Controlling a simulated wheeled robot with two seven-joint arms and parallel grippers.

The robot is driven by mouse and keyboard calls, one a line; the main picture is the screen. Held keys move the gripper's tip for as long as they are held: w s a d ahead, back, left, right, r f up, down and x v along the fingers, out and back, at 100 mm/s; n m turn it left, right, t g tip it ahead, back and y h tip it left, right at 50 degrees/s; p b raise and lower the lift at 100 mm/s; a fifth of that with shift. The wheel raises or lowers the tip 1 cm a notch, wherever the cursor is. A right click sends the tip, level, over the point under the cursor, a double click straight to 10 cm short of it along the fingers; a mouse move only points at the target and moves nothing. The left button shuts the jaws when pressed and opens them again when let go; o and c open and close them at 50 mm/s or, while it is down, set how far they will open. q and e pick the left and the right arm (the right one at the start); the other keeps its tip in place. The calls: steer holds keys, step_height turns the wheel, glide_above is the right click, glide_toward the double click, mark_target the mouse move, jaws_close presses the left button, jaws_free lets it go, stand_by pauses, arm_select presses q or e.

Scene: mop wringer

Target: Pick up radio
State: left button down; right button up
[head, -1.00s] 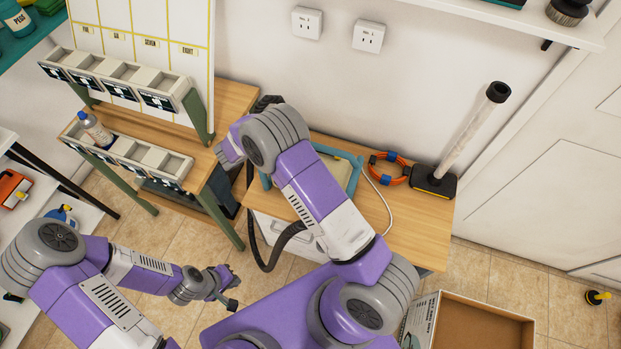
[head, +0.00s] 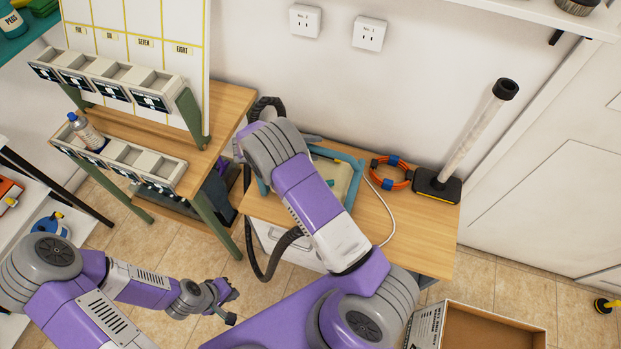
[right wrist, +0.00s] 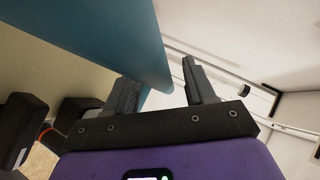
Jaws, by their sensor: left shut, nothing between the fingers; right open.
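I cannot make out a thing that is surely the radio. A teal-framed object with a cream face (head: 346,178) lies on the wooden desk, partly hidden by my right arm. My right gripper is hidden behind its own arm in the head view. In the right wrist view my right gripper (right wrist: 157,76) is open, with a large teal surface (right wrist: 100,35) close beyond and partly behind its left finger. I see nothing held between the fingers. My left gripper (head: 231,305) is shut and empty, low over the floor, left of my base and away from the desk.
The wooden desk (head: 415,245) also holds an orange and blue cable coil (head: 390,174) and a pale upright tube on a black base (head: 470,135). A rack with small bins (head: 105,85) stands left. An open cardboard box (head: 490,330) sits on the floor at right.

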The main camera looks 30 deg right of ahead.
steer(key=shift+s+d+f, duration=0.1)
steer(key=shift+d, duration=0.2)
steer(key=shift+c, duration=0.4)
jaws_close()
stand_by(0.7)
